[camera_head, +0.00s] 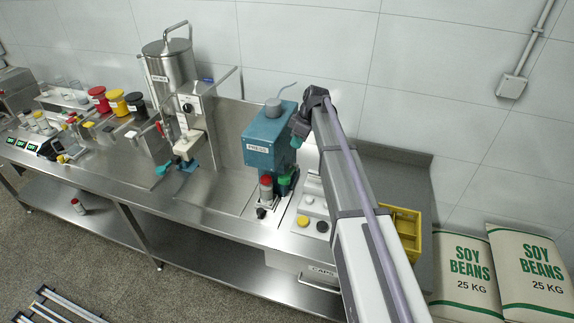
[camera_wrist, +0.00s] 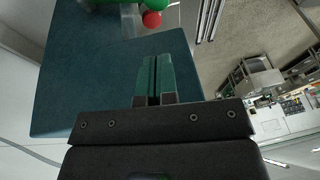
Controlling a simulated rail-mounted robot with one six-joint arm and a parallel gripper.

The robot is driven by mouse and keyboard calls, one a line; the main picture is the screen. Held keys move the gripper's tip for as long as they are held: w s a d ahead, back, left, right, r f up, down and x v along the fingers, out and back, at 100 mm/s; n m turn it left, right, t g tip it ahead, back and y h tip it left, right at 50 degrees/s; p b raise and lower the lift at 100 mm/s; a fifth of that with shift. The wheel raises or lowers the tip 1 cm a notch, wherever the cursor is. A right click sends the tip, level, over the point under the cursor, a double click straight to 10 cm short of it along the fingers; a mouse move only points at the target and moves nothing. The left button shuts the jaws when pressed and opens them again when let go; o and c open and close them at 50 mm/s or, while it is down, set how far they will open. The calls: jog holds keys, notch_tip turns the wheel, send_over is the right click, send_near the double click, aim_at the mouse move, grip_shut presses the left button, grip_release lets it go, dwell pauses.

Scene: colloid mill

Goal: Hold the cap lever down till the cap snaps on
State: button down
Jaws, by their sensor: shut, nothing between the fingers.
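The teal cap press (camera_head: 268,145) stands on the steel bench in the head view, and its housing fills the left of the wrist view (camera_wrist: 85,80). A bottle with a red cap (camera_head: 265,185) stands upright under the press. A green part (camera_head: 287,180) is just right of the bottle. The wrist view shows a green part (camera_wrist: 158,4) and a round red part (camera_wrist: 152,19) at its top edge. I cannot clearly make out the cap lever. My gripper (camera_head: 297,143) is beside the right side of the press; its fingers (camera_wrist: 154,60) are shut and empty.
A white caps unit (camera_head: 318,207) with several round caps is right of the press. A yellow crate (camera_head: 408,232) is behind my arm. A steel hopper machine (camera_head: 170,70) stands left, with jars beyond. Soy bean sacks (camera_head: 464,270) are at the right.

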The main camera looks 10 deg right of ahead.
aim_at(284, 179)
jog(key=shift+s+d, duration=0.1)
jog(key=shift+f, duration=0.1)
jog(key=b+x, duration=0.8)
jog(key=x, duration=0.1)
jog(key=s+b+x, duration=0.1)
jog(key=b+x, duration=0.3)
jog(key=b, duration=0.1)
jog(key=shift+d+f, duration=0.2)
jog(key=shift+f, duration=0.15)
jog(key=shift+s, duration=0.15)
jog(key=shift+a+f, duration=0.1)
